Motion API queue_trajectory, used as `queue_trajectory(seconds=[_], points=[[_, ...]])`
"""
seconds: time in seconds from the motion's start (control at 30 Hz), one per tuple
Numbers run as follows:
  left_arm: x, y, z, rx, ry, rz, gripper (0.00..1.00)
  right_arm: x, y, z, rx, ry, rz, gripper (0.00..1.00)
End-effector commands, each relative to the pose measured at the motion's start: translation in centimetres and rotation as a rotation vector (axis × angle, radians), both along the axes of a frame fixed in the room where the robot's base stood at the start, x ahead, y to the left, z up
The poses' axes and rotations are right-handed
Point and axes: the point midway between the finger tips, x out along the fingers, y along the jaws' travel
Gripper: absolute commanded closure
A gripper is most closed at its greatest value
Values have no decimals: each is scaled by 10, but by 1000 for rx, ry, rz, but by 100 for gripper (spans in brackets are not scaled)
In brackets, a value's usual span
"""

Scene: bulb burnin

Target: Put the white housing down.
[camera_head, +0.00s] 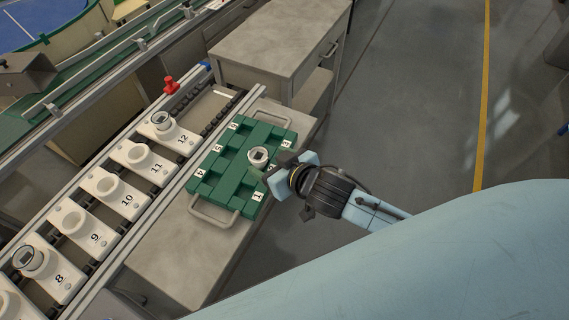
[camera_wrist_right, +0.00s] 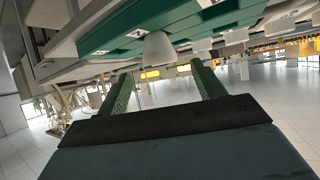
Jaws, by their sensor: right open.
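The white housing (camera_head: 258,156), a small round cup with a dark square opening on top, stands upright in the green tray (camera_head: 228,187), near its right side. My right gripper (camera_head: 269,168) is open just to the right of the housing. In the right wrist view the green-padded fingers (camera_wrist_right: 160,84) are spread wide, and the housing (camera_wrist_right: 158,48) shows between and beyond their tips, against the green tray (camera_wrist_right: 120,32). I see no finger touching it. The gripper hides a bit of the tray's right edge. My left gripper is not in view.
The tray has metal handles and numbered labels, and lies on a grey bench (camera_head: 165,245). To its left a rail line carries several white numbered fixtures (camera_head: 122,200), two holding clear-topped round parts. A red button (camera_head: 170,85) and grey cabinet (camera_head: 285,40) stand behind. The floor at right is clear.

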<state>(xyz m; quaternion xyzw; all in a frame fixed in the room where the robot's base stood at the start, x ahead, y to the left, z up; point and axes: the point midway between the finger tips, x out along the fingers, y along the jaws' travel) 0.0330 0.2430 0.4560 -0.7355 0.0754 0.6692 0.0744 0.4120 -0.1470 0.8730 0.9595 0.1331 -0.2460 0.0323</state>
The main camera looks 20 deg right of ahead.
Motion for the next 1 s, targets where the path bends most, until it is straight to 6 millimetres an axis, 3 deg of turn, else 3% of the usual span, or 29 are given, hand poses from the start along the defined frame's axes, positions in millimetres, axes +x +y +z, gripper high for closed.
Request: queue_trajectory(seconds=[0.1, 0.3, 0.73, 0.87, 1.0], points=[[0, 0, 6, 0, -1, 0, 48, -23, -6, 13, -1, 2, 0, 32], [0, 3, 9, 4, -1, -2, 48, -45, -13, 26, 0, 0, 0, 32], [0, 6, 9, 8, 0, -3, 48, -51, -16, 26, -5, 5, -4, 32], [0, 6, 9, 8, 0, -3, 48, -47, -27, -9, -41, 52, -19, 32], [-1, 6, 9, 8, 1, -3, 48, -50, -50, -82, -106, 156, -46, 32]])
